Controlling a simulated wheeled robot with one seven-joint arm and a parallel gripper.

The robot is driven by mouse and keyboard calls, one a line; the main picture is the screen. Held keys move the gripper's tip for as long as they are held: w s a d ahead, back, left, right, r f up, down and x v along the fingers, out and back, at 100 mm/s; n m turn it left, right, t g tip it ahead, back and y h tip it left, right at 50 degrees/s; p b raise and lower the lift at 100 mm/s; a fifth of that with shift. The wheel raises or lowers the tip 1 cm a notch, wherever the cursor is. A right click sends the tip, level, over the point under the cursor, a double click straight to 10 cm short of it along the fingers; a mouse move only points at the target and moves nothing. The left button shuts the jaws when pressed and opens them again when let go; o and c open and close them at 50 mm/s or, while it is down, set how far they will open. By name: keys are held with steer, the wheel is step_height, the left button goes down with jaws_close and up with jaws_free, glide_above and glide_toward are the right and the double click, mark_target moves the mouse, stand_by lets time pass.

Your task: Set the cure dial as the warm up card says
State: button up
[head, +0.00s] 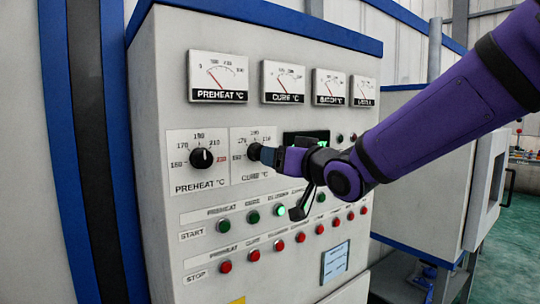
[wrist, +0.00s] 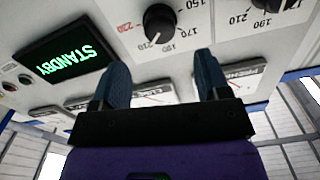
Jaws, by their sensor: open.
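The cure dial (wrist: 160,23), a black knob, shows in the wrist view just beyond my fingertips, with its scale upside down. Its white mark points roughly down in that view; I cannot tell the exact reading. In the head view the cure dial (head: 254,151) is partly hidden by my gripper (head: 268,155). My gripper (wrist: 162,68) is open, its two dark blue fingers spread, with nothing seen between them. A light blue card (head: 335,262) is on the lower panel; its text is too small to read and I cannot tell if it is the warm up card.
Several gauges run above. A green display (wrist: 68,57) reads STANDBY. Green start buttons (head: 253,217) and red stop buttons (head: 252,256) lie below the dials, close under my arm.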

steer(key=shift+v, duration=1.8)
steer(key=s+d+f+m+g+h, duration=0.1)
steer(key=s+d+f+m+h, duration=0.1)
steer(key=s+d+h, duration=0.35)
steer(key=s+d+f+m+g+h, duration=0.2)
steer(key=d+h, duration=0.1)
steer(key=d, duration=0.6)
steer(key=s+d+f+g, duration=0.3)
steer(key=s+d, duration=0.1)
steer(key=s, duration=0.5)
steer(key=s+d+f+m+g+h, duration=0.1)
steer(key=s+d+f+g, duration=0.2)
steer(key=s, duration=0.5)
steer(key=shift+s+d+g, duration=0.4)
steer(key=shift+d, duration=0.25)
steer(key=shift+h, duration=0.25)
steer(key=shift+c, duration=0.2)
